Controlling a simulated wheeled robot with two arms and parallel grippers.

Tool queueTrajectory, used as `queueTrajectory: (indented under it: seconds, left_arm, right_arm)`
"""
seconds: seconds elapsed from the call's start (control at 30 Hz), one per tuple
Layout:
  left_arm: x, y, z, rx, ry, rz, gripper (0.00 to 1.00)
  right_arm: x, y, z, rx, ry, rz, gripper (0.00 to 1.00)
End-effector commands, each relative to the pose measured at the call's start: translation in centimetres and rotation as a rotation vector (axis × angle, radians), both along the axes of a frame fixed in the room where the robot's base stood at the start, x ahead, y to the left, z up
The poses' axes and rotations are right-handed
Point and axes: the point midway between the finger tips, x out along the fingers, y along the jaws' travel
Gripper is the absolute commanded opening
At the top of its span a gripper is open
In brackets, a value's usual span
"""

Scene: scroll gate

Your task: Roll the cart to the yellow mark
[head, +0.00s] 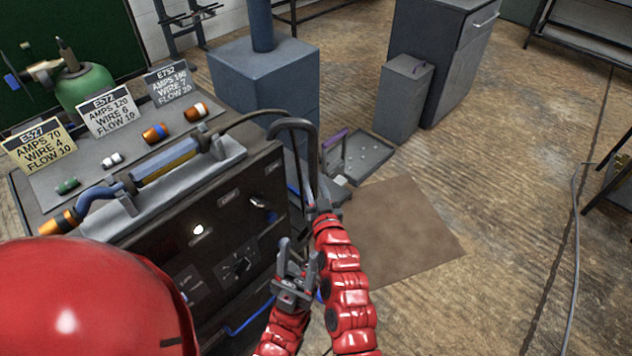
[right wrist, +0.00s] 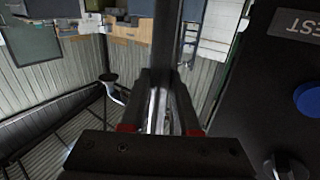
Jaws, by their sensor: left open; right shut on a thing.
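The cart (head: 225,235) is a dark machine with a front panel of knobs and a top shelf, at the left of the head view. A grey bent handle bar (head: 297,122) rises at its right end. My right gripper (head: 318,207) is shut on the lower part of this bar. In the right wrist view the dark bar (right wrist: 166,40) runs up between the fingers (right wrist: 160,118). My left gripper (head: 297,262) is open and empty in front of the panel, below the right one. I see no yellow mark on the floor.
A torch (head: 150,175) and three cards, one yellow (head: 40,147), are on the cart top. A blue-grey block (head: 265,80) stands behind it. A grey cabinet (head: 445,55) and a low tray (head: 368,160) stand beyond. Floor right of a brown patch (head: 410,235) is open, with a cable (head: 573,260).

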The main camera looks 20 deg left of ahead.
Motion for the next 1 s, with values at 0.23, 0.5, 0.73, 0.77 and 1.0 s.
queueTrajectory:
  seconds: [0.23, 0.5, 0.73, 0.77, 1.0]
  left_arm:
    - [0.01, -0.01, -0.08, 0.000, 0.000, 0.000, 0.50]
    - [0.00, -0.01, -0.06, 0.000, 0.000, 0.000, 0.50]
    - [0.00, -0.01, -0.05, 0.000, 0.000, 0.000, 0.50]
    - [0.00, -0.01, -0.05, 0.000, 0.000, 0.000, 0.50]
    - [0.00, 0.00, -0.09, 0.000, 0.000, 0.000, 0.50]
  right_arm:
    - [-0.01, -0.16, -0.25, -0.003, 0.002, -0.002, 0.00]
    - [0.25, -0.40, 0.16, -0.001, -0.007, -0.008, 0.00]
    - [0.27, -0.40, 0.24, 0.000, -0.009, -0.008, 0.59]
    - [0.27, -0.39, 0.24, 0.000, -0.009, -0.008, 0.59]
    - [0.12, -0.42, 0.18, -0.001, -0.008, -0.007, 0.59]
